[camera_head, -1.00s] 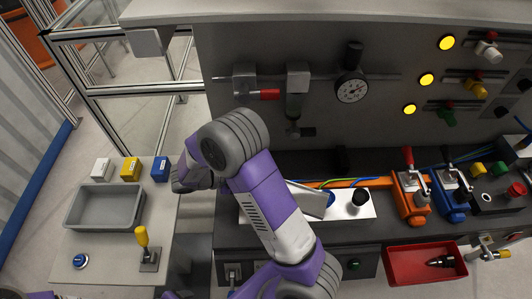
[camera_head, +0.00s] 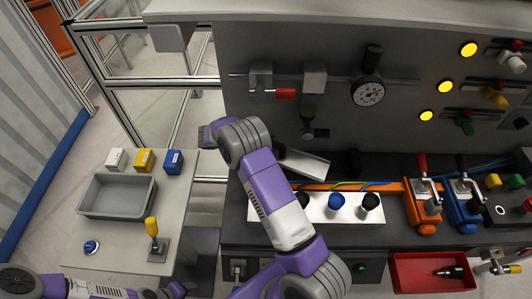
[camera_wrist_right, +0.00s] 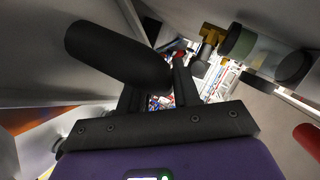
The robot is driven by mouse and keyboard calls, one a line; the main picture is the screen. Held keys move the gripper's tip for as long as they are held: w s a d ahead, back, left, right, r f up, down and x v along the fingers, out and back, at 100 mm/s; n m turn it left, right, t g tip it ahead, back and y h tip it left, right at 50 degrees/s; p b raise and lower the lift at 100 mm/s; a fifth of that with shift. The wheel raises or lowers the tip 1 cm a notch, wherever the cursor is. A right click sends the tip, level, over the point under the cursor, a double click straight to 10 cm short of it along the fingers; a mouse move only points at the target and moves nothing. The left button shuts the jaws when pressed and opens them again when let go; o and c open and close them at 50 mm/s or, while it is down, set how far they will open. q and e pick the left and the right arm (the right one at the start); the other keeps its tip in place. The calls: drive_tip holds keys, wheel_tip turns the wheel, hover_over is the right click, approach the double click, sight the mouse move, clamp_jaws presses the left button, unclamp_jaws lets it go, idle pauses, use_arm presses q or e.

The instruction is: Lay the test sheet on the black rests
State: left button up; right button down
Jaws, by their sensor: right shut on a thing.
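The test sheet (camera_head: 306,164) is a grey metallic plate. It sticks out to the right of my right wrist in the head view, tilted, above the back of the dark bench top. My right gripper (camera_head: 278,149) is shut at the sheet's left end and mostly hidden behind my arm. In the right wrist view the fingers (camera_wrist_right: 158,92) point away, with a dark cylinder crossing close in front. A black block (camera_head: 347,162), apparently one of the black rests, stands just right of the sheet; any other is hidden. Part of my left arm shows at the bottom left, without its gripper.
A white box (camera_head: 318,212) with blue and black round tops stands in front of the sheet. Orange (camera_head: 424,208) and blue (camera_head: 463,205) toggle clamps are to the right. A dial gauge (camera_head: 368,92) hangs above. A red tray (camera_head: 405,272) sits front right, a grey bin (camera_head: 117,196) left.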

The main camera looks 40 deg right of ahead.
wheel_tip(320, 180, down, 7)
drive_tip(key=shift+r, duration=0.1)
drive_tip(key=shift+w+d+f, duration=0.1)
drive_tip(key=shift+w+f, duration=0.1)
drive_tip(key=c, duration=0.8)
unclamp_jaws()
drive_tip(key=shift+s+f, duration=0.1)
drive_tip(key=b+v, duration=0.1)
drive_tip(key=v, duration=1.1)
